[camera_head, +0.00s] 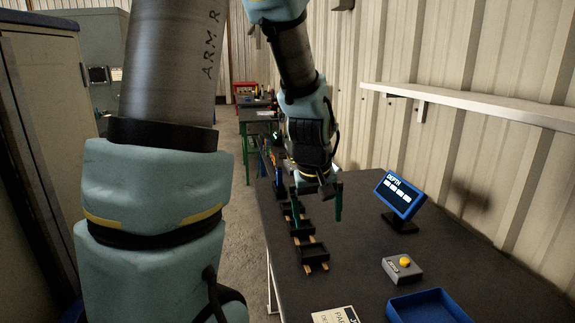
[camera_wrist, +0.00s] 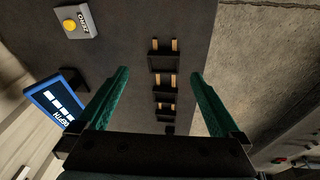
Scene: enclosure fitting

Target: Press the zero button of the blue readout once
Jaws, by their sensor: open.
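The blue readout (camera_head: 399,194) stands on a black foot on the dark table, its lit screen marked DEPTH. It also shows in the wrist view (camera_wrist: 57,103) at the left. The zero button (camera_head: 404,262) is a yellow knob on a small grey box nearer the front of the table. The button shows in the wrist view (camera_wrist: 70,25) at the top left. My gripper (camera_head: 318,204) is above the left part of the table, left of the readout and apart from the button. In the wrist view its green fingers (camera_wrist: 160,75) are spread with nothing between them.
Black holders with wooden pieces (camera_head: 310,254) stand in a row along the table's left side, below my gripper. A blue tray (camera_head: 428,307) and a printed card (camera_head: 336,315) lie at the front. A shelf (camera_head: 480,105) juts from the right wall.

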